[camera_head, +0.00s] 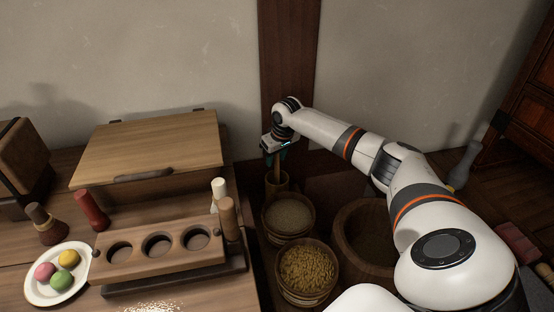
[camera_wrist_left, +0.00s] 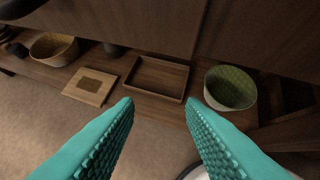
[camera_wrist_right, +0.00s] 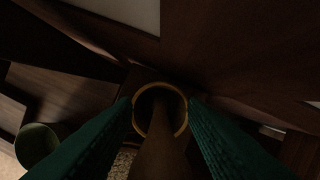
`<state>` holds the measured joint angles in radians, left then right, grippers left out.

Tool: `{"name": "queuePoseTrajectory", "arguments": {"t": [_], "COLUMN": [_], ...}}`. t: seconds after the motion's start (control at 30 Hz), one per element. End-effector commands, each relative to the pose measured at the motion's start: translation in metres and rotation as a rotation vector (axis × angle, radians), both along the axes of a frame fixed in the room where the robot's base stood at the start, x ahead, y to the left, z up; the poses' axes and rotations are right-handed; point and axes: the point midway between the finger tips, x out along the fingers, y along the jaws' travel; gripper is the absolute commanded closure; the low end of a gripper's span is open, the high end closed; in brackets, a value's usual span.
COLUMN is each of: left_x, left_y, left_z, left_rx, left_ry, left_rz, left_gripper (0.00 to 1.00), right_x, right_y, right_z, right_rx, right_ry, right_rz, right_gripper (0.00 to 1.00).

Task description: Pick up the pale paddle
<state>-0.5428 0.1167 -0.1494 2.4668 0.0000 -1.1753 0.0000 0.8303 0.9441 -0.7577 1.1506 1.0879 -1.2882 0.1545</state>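A tan wooden paddle (camera_head: 277,172) stands upright in a round holder (camera_head: 284,182) against the back wall. In the right wrist view the paddle (camera_wrist_right: 160,152) looks brown in the shade and runs down into the holder's ring-like rim (camera_wrist_right: 183,112). My right gripper (camera_head: 279,148) is above the holder, pointing down at the paddle's upper end. In the right wrist view its fingers (camera_wrist_right: 160,108) are apart, with the paddle between them and a gap on each side. My left gripper (camera_wrist_left: 160,108) is open and empty, seen only in its own wrist view.
Two grain tubs (camera_head: 289,215) (camera_head: 308,272) and a large wooden bowl (camera_head: 352,265) stand in front of the holder. On the left table are a sloped wooden box (camera_head: 150,145), a three-hole block (camera_head: 160,262) and a plate (camera_head: 36,291). The left wrist view shows a tray (camera_wrist_left: 157,80) and a green-lined basket (camera_wrist_left: 229,89).

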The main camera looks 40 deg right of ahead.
Motion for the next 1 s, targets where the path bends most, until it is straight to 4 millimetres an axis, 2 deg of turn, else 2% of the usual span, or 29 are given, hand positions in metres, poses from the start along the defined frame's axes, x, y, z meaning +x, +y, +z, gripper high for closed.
{"name": "queuePoseTrajectory", "arguments": {"t": [0.07, 0.1, 0.3, 0.33, 0.83, 1.0], "left_x": [0.0, 0.0, 0.0, 0.0, -0.002, -0.018], "left_y": [0.0, 0.0, 0.0, 0.0, 0.0, 0.007], "left_z": [0.0, 0.0, 0.0, 0.0, 0.0, -0.007], "left_rx": [0.0, 0.0, 0.0, 0.0, 0.003, 0.024], "left_ry": [0.001, 0.001, 0.002, 0.002, 0.015, 0.107], "left_rz": [0.0, 0.0, 0.0, 0.0, 0.0, 0.009], "left_gripper": [0.64, 0.64, 0.64, 0.64, 0.64, 0.64], "right_x": [0.0, 0.0, 0.0, 0.0, 0.0, 0.0], "right_y": [0.0, 0.0, 0.0, 0.0, 0.0, 0.0], "right_z": [0.0, 0.0, 0.0, 0.0, 0.004, 0.016], "right_rx": [0.0, 0.0, 0.0, 0.0, 0.0, 0.0], "right_ry": [0.0, 0.0, 0.0, 0.0, 0.0, -0.001], "right_rz": [0.0, 0.0, 0.0, 0.0, 0.0, 0.0], "right_gripper": [0.61, 0.64, 0.97, 1.0, 1.0, 1.0]}}
